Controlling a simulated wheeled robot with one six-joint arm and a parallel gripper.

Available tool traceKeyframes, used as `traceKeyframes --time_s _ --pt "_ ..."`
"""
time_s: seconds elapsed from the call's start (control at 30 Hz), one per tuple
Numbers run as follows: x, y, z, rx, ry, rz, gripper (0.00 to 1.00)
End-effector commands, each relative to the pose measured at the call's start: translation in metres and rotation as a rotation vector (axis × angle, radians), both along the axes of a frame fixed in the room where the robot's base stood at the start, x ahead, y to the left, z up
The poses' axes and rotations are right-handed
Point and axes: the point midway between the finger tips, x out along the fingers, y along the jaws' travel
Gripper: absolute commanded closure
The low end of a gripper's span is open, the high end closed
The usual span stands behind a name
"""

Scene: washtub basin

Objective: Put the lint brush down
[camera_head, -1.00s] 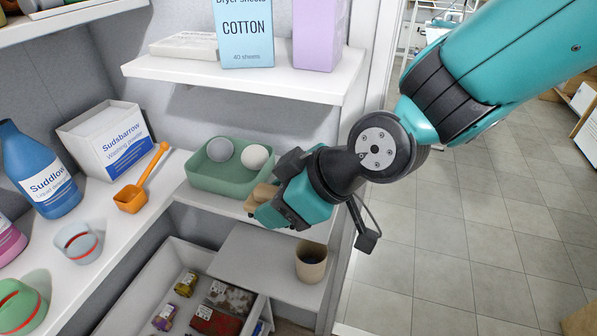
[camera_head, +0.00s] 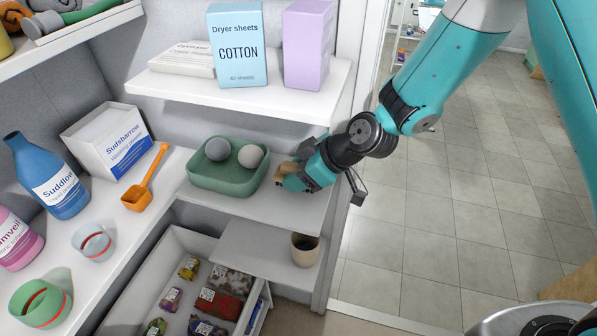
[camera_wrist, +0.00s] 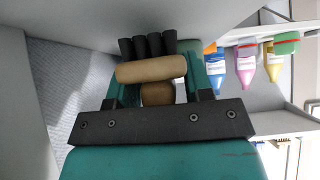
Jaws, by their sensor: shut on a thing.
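The tan lint brush (camera_head: 286,168) is held in my gripper (camera_head: 292,178), which is shut on it. In the wrist view, the brush (camera_wrist: 150,69) lies crosswise between the fingers (camera_wrist: 148,50), with a rounded tan part behind it. My gripper is above the right part of the middle shelf (camera_head: 270,205), just right of the green tray (camera_head: 228,183). Whether the brush touches the shelf I cannot tell; much of it is hidden by the fingers in the head view.
Two balls lie in the green tray. The upper shelf (camera_head: 210,103) with dryer sheets (camera_head: 237,50) overhangs behind. A tan cup (camera_head: 305,250) stands on a lower ledge. An open drawer (camera_head: 165,265) holds several packets. An orange scoop (camera_head: 137,196) lies at left.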

Motion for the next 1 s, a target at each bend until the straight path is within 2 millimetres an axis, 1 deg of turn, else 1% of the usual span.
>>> traceKeyframes --time_s 0.07,0.2,0.6,0.63,0.67,0.7,0.73,1.0 --pt "-0.001 0.0 -0.009 -0.001 0.006 -0.001 0.82" --pt "0.003 -0.001 -0.014 0.0 0.001 0.0 0.82" --pt "0.003 -0.001 -0.021 0.001 0.0 0.0 0.82" --pt "0.003 -0.001 -0.02 0.0 0.0 0.0 0.47" --pt "0.003 -0.001 -0.019 0.0 0.0 0.0 0.4" --pt "0.003 -0.001 -0.019 0.0 0.0 0.0 0.31" --pt "0.003 -0.001 -0.019 0.0 0.0 0.0 0.28" --pt "0.003 -0.001 -0.018 0.0 0.0 0.0 0.28"
